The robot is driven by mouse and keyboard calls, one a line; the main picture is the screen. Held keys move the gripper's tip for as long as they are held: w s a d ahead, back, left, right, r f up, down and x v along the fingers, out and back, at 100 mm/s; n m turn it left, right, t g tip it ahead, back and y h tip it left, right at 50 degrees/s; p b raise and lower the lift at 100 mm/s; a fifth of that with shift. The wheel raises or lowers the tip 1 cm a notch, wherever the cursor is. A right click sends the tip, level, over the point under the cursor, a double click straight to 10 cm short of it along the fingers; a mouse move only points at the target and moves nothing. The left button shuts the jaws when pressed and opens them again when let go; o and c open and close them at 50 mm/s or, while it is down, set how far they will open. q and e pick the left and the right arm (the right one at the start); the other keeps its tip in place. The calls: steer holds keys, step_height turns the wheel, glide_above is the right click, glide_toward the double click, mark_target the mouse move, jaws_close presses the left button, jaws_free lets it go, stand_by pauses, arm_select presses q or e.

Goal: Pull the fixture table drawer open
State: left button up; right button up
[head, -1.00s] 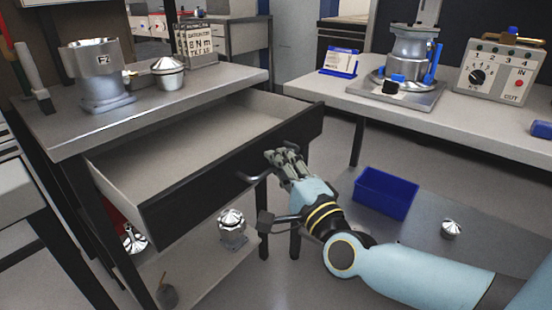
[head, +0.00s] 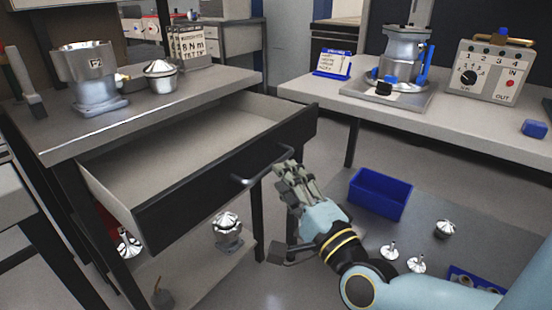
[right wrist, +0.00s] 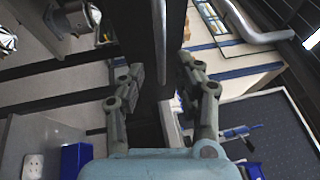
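The fixture table (head: 150,117) stands at the left in the head view. Its drawer (head: 180,160) is pulled well out and looks empty inside. The drawer has a dark front (head: 200,200) with a grey bar handle (head: 262,168). My right gripper (head: 288,178) is just to the right of the handle and appears apart from it. In the right wrist view my right gripper (right wrist: 160,78) has its fingers spread with nothing held, and the dark drawer front (right wrist: 138,40) lies beyond them. My left gripper is not in view.
A cup-shaped housing (head: 88,75) and a lidded metal part (head: 160,80) stand on the fixture table. A metal part (head: 228,230) stands on its lower shelf. A blue bin (head: 380,193) sits below the right bench (head: 450,122). Open floor lies between the tables.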

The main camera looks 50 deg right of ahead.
steer(key=v, duration=0.7)
stand_by(0.3)
